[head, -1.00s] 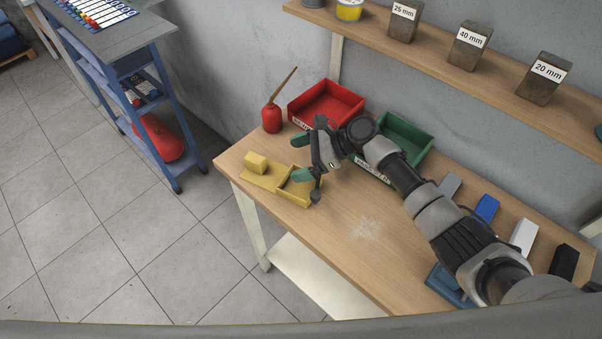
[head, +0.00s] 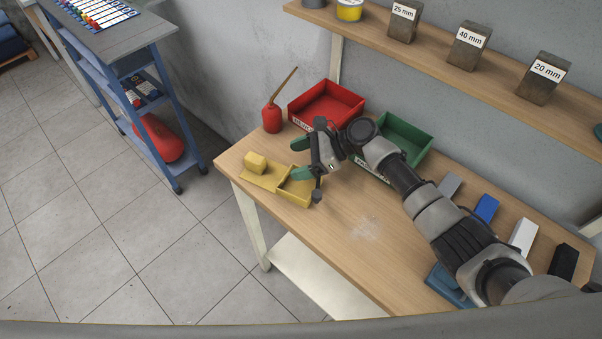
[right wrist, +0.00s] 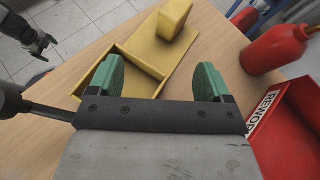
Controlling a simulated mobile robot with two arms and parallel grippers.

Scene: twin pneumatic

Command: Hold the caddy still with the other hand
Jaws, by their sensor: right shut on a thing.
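The yellow caddy (head: 297,198) lies on the wooden bench near its left end. It has an open walled box at its right and a flat plate with a raised yellow block (head: 256,163) at its left. It also shows in the right wrist view (right wrist: 122,88). My right gripper (head: 300,158) has its green fingers spread on either side of part of the caddy and is shut on it; the exact contact is hard to see. My left gripper (right wrist: 44,48) shows only in the right wrist view, over the floor, fingers apart and empty.
A red oil can (head: 271,118), a red bin (head: 336,97) and a green bin (head: 418,146) stand behind the caddy. Grey, blue (head: 486,207), white and black blocks lie at the right. A shelf (head: 440,50) with labelled blocks hangs above. The front middle of the bench is clear.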

